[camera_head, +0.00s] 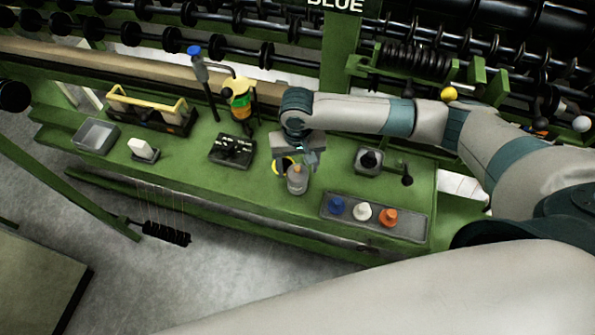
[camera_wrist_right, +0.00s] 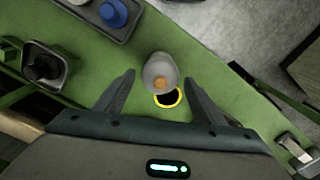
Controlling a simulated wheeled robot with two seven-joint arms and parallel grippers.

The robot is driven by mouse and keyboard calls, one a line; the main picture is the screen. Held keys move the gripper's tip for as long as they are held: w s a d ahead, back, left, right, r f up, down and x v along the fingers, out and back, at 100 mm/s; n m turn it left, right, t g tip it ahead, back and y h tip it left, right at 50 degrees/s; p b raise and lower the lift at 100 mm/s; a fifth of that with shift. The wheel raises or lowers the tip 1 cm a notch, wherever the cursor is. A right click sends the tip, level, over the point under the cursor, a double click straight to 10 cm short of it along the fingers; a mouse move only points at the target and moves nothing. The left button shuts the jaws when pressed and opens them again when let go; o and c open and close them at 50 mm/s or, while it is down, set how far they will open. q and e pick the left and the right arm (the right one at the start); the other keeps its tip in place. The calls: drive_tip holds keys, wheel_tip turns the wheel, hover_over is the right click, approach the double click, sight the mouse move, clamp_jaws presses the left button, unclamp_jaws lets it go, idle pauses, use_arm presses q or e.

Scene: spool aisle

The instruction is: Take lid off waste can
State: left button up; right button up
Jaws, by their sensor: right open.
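A small grey can (camera_head: 297,183) with a domed top and a tan knob stands on the green bench. It also shows in the right wrist view (camera_wrist_right: 158,66). I cannot tell for sure whether it is the waste can or where its lid begins. A yellow-rimmed dark round opening (camera_head: 279,162) is beside it. My left gripper is not in view.
A tray (camera_head: 350,218) with blue, white and orange pieces and a square grey box (camera_head: 369,160) with a black knob stand to the right. A black switch box (camera_head: 232,151) stands left. Black spool rods line the back.

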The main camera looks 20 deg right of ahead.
drive_tip(key=shift+c, duration=0.5)
drive_tip(key=c, duration=1)
drive_tip(key=shift+s, duration=0.1)
drive_tip(key=shift+c, duration=0.7)
drive_tip(key=shift+f, duration=0.1)
drive_tip(key=shift+s, duration=0.1)
